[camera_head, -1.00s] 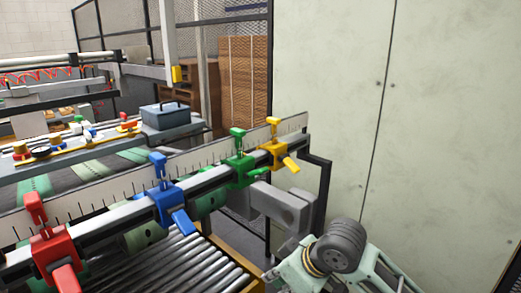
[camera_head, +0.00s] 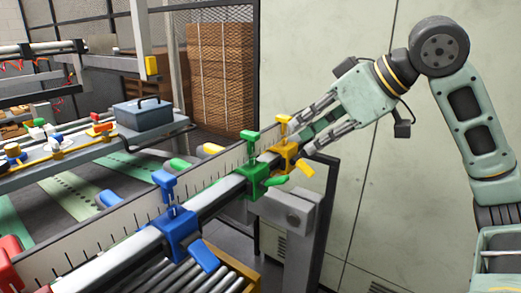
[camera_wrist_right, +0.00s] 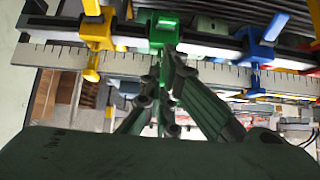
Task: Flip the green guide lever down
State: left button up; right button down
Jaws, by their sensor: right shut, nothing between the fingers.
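The green guide (camera_head: 254,180) is clamped on the ruled rail, with a T-shaped knob on top. Its green lever (camera_head: 277,181) sticks out to the right at the front, slightly raised at its tip. In the right wrist view the green guide (camera_wrist_right: 164,35) is at the top centre, just beyond the fingers. My right gripper (camera_head: 303,138) is shut and empty. In the head view it comes in from the right, behind and above the yellow guide (camera_head: 287,156). I cannot tell whether its fingertips touch the green guide. My left gripper is not in view.
The yellow guide's lever (camera_head: 305,168) is close to the green one. A blue guide (camera_head: 179,230) and a red guide (camera_head: 8,265) sit further left on the rail (camera_head: 125,250). Rollers (camera_head: 215,270) lie below. A grey cabinet wall (camera_head: 410,190) stands behind my right arm.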

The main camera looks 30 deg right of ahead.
jog(key=s, duration=0.1)
send_over(279, 177)
jog(key=f, duration=0.4)
jog(key=s+f, duration=0.1)
jog(key=f, duration=0.1)
jog(key=shift+d, duration=0.2)
jog(key=shift+w+a+f, duration=0.15)
jog(key=shift+w+f, duration=0.15)
jog(key=shift+w, duration=0.15)
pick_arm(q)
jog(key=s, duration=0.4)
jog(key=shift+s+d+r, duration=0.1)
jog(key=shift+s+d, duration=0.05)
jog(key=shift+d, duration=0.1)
